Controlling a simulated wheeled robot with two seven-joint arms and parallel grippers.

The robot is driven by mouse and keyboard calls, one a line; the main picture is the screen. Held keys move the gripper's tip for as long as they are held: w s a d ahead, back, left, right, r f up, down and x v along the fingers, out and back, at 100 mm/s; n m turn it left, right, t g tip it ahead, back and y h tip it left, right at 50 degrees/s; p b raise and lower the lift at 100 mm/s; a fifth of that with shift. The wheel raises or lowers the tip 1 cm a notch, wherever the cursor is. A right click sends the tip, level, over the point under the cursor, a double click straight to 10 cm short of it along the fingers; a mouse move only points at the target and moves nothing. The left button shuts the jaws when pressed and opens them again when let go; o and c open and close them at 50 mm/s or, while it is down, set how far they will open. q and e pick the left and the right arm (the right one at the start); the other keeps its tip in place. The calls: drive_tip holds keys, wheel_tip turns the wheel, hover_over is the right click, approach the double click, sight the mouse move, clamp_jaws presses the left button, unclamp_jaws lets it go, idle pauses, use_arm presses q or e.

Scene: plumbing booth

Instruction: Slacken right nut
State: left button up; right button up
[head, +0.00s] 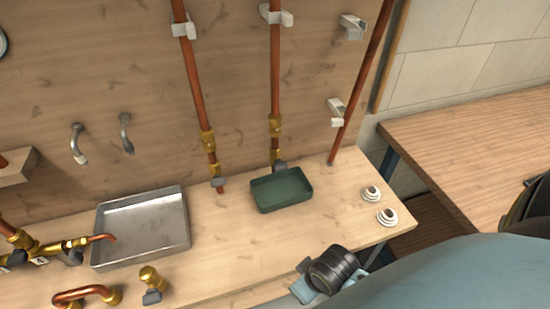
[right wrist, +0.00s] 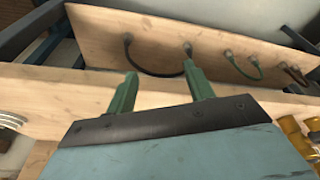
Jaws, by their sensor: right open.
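Two copper pipes run down the wooden back wall in the head view. The left pipe (head: 196,90) has a brass fitting (head: 208,141) low on it. The right pipe (head: 275,75) has brass nuts (head: 275,125) low on it, with a second brass part (head: 276,154) and a grey piece below, just behind the green tray. Which of these brass parts is the right nut I cannot tell. My right gripper (right wrist: 159,82) shows in the right wrist view with its two green fingers apart and nothing between them. My left gripper is not in view.
A green tray (head: 264,205) stands under the right pipe. A metal tray (head: 95,235) and brass valve (head: 150,278) are left of it. White ring stacks (head: 387,217) sit near the right edge. A third copper pipe (head: 362,80) leans at right. The bench middle is clear.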

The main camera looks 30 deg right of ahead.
drive_tip(key=w+d+r+m+t+h+p, duration=0.1)
drive_tip(key=w+d+r+t, duration=0.15)
drive_tip(key=r, duration=0.35)
drive_tip(key=w+d+r+m+t+h+p, duration=0.1)
drive_tip(key=w+r+t, duration=0.1)
drive_tip(key=w+r, duration=0.3)
drive_tip(key=m+t+h, duration=0.2)
drive_tip(key=m+t, duration=0.1)
drive_tip(key=t, duration=0.7)
approach(278, 121)
drive_tip(key=shift+h, duration=0.3)
drive_tip(key=x, duration=0.8)
drive_tip(key=p+x, duration=0.1)
drive_tip(key=x, duration=0.3)
drive_tip(key=shift+a, duration=0.3)
drive_tip(key=c, duration=1)
drive_tip(key=shift+n, duration=0.3)
